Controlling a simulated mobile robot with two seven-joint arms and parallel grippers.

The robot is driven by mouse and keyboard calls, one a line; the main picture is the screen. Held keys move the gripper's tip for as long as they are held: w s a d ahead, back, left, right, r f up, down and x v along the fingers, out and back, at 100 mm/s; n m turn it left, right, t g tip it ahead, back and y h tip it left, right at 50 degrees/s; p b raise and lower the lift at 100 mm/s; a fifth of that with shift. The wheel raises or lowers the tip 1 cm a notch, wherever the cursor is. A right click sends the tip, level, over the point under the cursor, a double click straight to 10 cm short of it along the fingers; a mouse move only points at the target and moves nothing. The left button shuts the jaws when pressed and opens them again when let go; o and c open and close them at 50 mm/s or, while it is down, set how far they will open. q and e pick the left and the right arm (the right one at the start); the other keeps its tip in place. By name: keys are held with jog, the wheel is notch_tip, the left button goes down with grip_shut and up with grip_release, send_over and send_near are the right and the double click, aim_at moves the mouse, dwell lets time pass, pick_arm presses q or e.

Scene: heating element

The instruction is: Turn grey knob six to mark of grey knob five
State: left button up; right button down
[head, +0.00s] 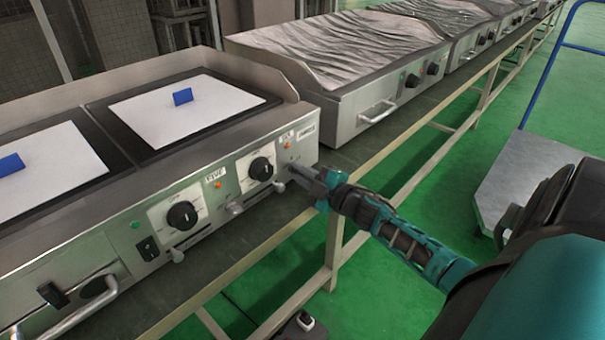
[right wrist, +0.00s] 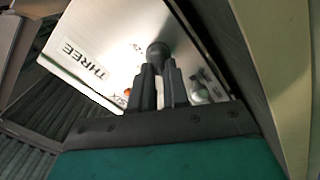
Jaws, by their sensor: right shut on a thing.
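The steel heating element (head: 130,200) stands on a long bench and has a front panel with knobs and labels. Small grey knobs (head: 233,208) stick out low on the panel, below the larger black dials (head: 183,215). A "FIVE" label (head: 215,178) sits between the two dials. My right gripper (head: 293,170) reaches the panel's right end. In the right wrist view its fingers are shut on a dark grey round-ended knob (right wrist: 158,52), taken as grey knob six, near the "SIX" (right wrist: 124,98) and "THREE" (right wrist: 84,64) labels. The fingers hide its mark. My left gripper is out of view.
White sheets (head: 185,110) with blue blocks lie on the hot plates. Another steel griddle (head: 350,85) stands farther along the bench (head: 400,130). A grey cart (head: 530,175) with a blue handle is at right.

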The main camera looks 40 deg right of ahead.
dwell(0.3)
jog(key=c, duration=1.1)
grip_release()
jog(key=shift+s, duration=0.15)
jog(key=shift+s, duration=0.35)
pick_arm(q)
jog(key=p, duration=0.1)
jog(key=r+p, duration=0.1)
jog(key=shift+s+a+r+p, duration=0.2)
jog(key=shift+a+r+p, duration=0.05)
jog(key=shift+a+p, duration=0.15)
pick_arm(e)
jog(key=s, duration=0.8)
jog(key=s+d, duration=0.1)
jog(key=s, duration=0.3)
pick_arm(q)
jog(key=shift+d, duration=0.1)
pick_arm(e)
jog(key=shift+w, duration=0.1)
